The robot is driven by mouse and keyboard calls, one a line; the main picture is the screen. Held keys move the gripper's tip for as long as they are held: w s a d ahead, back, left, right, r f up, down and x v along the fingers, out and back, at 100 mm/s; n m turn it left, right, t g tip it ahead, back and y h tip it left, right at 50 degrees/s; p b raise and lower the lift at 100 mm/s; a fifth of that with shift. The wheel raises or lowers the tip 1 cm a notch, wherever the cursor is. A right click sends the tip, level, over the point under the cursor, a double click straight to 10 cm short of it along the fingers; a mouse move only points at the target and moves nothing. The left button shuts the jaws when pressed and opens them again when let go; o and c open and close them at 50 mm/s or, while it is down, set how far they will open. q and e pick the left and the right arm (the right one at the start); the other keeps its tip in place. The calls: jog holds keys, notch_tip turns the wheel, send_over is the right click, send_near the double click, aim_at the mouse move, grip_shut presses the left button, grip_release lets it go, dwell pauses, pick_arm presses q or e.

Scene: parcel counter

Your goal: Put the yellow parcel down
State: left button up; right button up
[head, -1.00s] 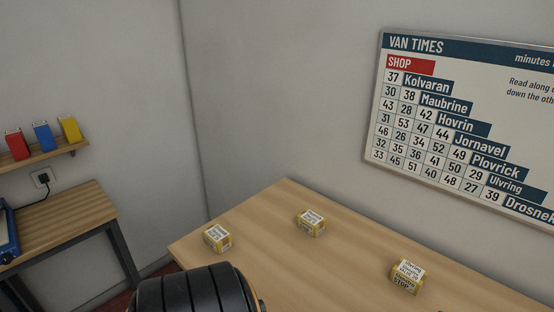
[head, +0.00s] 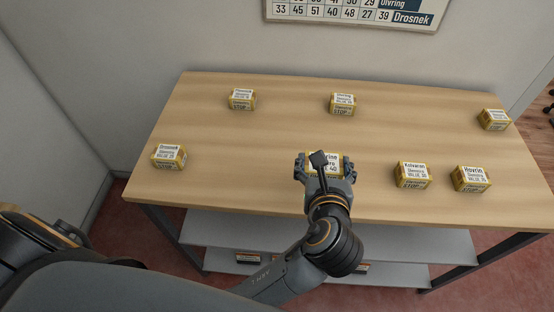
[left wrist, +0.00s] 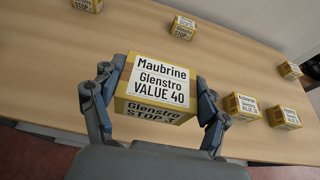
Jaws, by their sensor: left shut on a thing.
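The yellow parcel (head: 326,160) with a white label is between the fingers of my left gripper (head: 324,168), over the front middle of the table. In the left wrist view the parcel (left wrist: 158,88) reads "Maubrine, Glenstro, VALUE 40, STOP 3". The left gripper (left wrist: 155,105) is shut on it, one finger on each side. The parcel's underside is hidden, so I cannot tell whether it touches the table (head: 270,140). My right gripper is not in view.
Several similar yellow parcels stand on the table: one far left (head: 168,157), two at the back (head: 242,99) (head: 343,104), one far right (head: 494,119), and two right of the gripper (head: 412,175) (head: 471,179). The table is bare around the held parcel. A shelf (head: 400,245) is below.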

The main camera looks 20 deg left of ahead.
pick_arm(q)
jog(key=w+a+f, duration=0.2)
jog(key=a, duration=0.1)
jog(key=w+a+f, duration=0.1)
jog(key=a+f, duration=0.1)
jog(key=f, duration=0.1)
jog(key=w+a+f, duration=0.2)
jog(key=a, duration=0.1)
jog(key=shift+w+a+f, duration=0.25)
jog(key=shift+w+a, duration=0.05)
jog(key=shift+w, duration=0.05)
jog(key=shift+w+a+f, duration=0.1)
jog(key=shift+a+f, duration=0.05)
jog(key=shift+f, duration=0.1)
jog(key=f, duration=0.3)
jog(key=shift+w+a+f, duration=0.1)
jog(key=shift+a+f, duration=0.05)
jog(key=shift+a, duration=0.1)
jog(key=shift+f, duration=0.15)
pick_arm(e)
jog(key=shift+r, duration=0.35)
pick_arm(q)
jog(key=shift+f, duration=0.15)
jog(key=o, duration=1.3)
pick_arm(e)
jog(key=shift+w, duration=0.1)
